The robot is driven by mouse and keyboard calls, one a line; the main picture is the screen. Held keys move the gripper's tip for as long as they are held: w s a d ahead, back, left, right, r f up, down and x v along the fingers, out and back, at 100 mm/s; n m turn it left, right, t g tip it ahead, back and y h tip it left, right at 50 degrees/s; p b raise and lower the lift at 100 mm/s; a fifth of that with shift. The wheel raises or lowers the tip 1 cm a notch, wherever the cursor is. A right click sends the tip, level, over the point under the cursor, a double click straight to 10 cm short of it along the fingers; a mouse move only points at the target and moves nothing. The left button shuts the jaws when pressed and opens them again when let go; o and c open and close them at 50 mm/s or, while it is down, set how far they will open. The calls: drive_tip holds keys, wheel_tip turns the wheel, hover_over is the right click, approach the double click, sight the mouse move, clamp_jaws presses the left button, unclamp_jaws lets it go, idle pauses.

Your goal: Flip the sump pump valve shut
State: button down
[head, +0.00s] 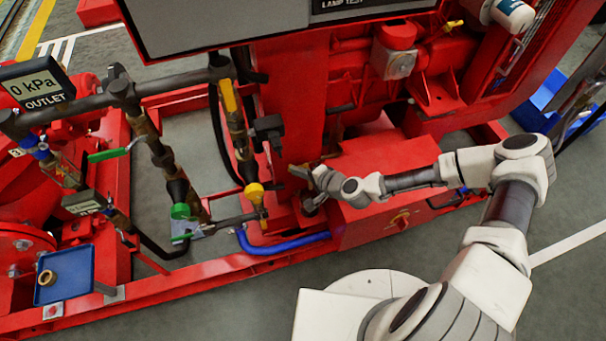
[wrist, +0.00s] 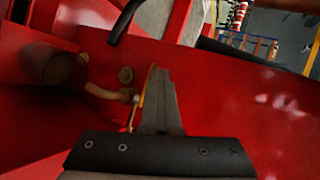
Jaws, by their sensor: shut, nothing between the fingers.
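A small brass valve with a thin yellow lever (wrist: 145,88) shows in the wrist view. Its brass pipe (wrist: 104,92) bends toward a dark round opening on the left. I see no label naming it as the sump pump valve. My gripper (head: 300,172) is low in front of the red machine in the head view, right of the yellow-handled valve (head: 254,192). In the wrist view my gripper (wrist: 162,80) is shut and empty. Its finger is right beside the yellow lever and hides part of it. I cannot tell whether they touch.
Other pipework on the left carries a green lever (head: 110,155), a green valve (head: 183,215) and a long yellow lever (head: 228,95). A blue hose (head: 282,244) runs below my gripper. A red box (head: 385,225) stands under my forearm. Open floor lies in front.

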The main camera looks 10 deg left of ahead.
drive_tip(key=shift+s+a, duration=0.1)
drive_tip(key=shift+a, duration=0.1)
drive_tip(key=shift+d+f+b, duration=0.1)
drive_tip(key=shift+d+b, duration=0.2)
drive_tip(key=shift+d, duration=0.2)
drive_tip(key=shift+s, duration=0.1)
